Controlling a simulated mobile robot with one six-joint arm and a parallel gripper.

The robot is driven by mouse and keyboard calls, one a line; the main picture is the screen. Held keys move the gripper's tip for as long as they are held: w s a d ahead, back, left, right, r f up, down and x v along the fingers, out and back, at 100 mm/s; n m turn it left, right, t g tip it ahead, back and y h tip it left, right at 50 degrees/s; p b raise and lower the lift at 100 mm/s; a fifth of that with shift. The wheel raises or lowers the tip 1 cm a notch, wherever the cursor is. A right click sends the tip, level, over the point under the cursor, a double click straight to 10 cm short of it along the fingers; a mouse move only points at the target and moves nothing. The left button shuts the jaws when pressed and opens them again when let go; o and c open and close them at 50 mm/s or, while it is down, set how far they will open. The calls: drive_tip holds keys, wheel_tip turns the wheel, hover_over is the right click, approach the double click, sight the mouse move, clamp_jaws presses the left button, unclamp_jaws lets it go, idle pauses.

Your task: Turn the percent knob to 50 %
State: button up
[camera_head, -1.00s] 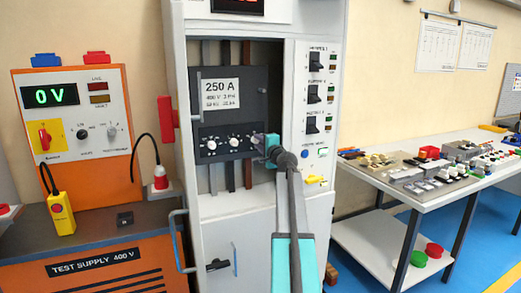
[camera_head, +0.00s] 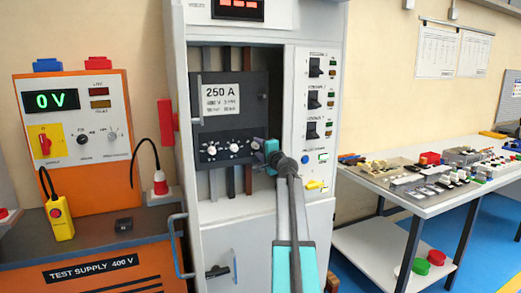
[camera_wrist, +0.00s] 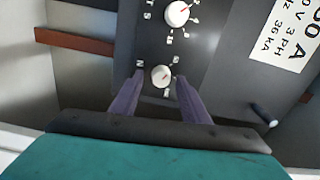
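The breaker panel (camera_head: 258,110) is a dark grey unit marked 250 A inside the cabinet. Its lower strip carries a row of white knobs, the left one (camera_head: 212,150) and the middle one (camera_head: 234,147) clear in the head view. My gripper (camera_head: 262,150) is at the right end of this row and hides what lies there. In the wrist view my purple fingers (camera_wrist: 158,78) stand apart on either side of a white knob (camera_wrist: 161,76) with a red pointer mark, with a small gap visible. Another white knob (camera_wrist: 177,13) is above it. I cannot read which knob carries percent.
The cabinet (camera_head: 245,215) has switches (camera_head: 314,98) and lamps right of the opening, and a red handle (camera_head: 167,119) on its left. An orange test supply (camera_head: 88,90) stands at left. A parts table (camera_head: 415,205) stands at right, with blue floor beside it.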

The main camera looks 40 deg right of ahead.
drive_tip(key=shift+r, duration=0.1)
drive_tip(key=shift+s, duration=0.1)
drive_tip(key=shift+v, duration=1.15)
drive_tip(key=v, duration=1.1)
drive_tip(key=shift+s+a, duration=0.1)
drive_tip(key=shift+s, duration=0.15)
